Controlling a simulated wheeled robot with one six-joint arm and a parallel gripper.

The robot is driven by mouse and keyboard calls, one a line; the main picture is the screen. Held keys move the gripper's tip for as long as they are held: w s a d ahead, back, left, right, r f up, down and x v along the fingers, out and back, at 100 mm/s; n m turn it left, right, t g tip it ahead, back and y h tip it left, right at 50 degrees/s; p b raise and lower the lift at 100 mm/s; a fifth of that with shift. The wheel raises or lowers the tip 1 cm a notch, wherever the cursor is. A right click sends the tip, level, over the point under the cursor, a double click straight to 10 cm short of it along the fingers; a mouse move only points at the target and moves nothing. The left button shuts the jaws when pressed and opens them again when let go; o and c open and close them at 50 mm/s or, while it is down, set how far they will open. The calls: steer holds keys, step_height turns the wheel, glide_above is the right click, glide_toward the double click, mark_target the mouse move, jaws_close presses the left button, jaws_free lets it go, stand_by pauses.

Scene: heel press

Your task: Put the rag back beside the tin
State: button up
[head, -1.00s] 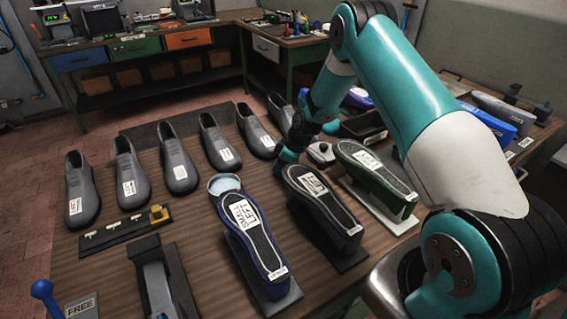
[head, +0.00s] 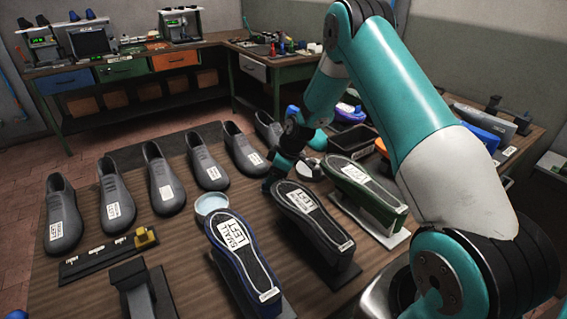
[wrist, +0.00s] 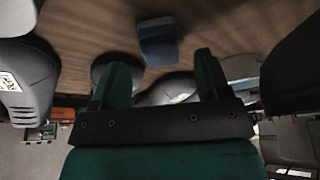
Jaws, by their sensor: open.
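My gripper (head: 274,180) is low over the bench, behind the black-soled last in the middle. In the wrist view its two fingers stand apart with nothing clearly held between them (wrist: 162,62). A small blue-grey pad (wrist: 157,40), which may be the rag, lies on the wooden top beyond the fingertips. I cannot pick out a rag in the head view. A round, pale-blue-topped container (head: 211,203), perhaps the tin, stands behind the blue last, left of my gripper. A round grey item (head: 309,168) sits just right of my gripper; I cannot tell what it is.
The blue last (head: 243,262), the middle last (head: 312,222) and the green last (head: 367,187) stand close in front. A row of grey shoes (head: 160,180) lines the back left. Dark trays (head: 353,141) are at the back right. Bare wood lies left of the round container.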

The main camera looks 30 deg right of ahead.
steer(key=a+b+v, duration=0.1)
steer(key=b+v, duration=0.1)
steer(key=v, duration=0.6)
steer(key=s+a+r+g, duration=0.1)
steer(key=s+a+r, duration=1.05)
steer(key=a, duration=0.35)
steer(key=s+a+r+m+g, duration=0.1)
steer(key=s+a+r, duration=0.1)
steer(key=s, duration=0.8)
steer(key=s+a+r+m+g+y, duration=0.1)
steer(key=s+a+r, duration=0.2)
steer(key=s, duration=0.7)
steer(key=shift+s+a+r, duration=0.15)
steer(key=shift+s+a, duration=0.15)
steer(key=shift+a, duration=0.95)
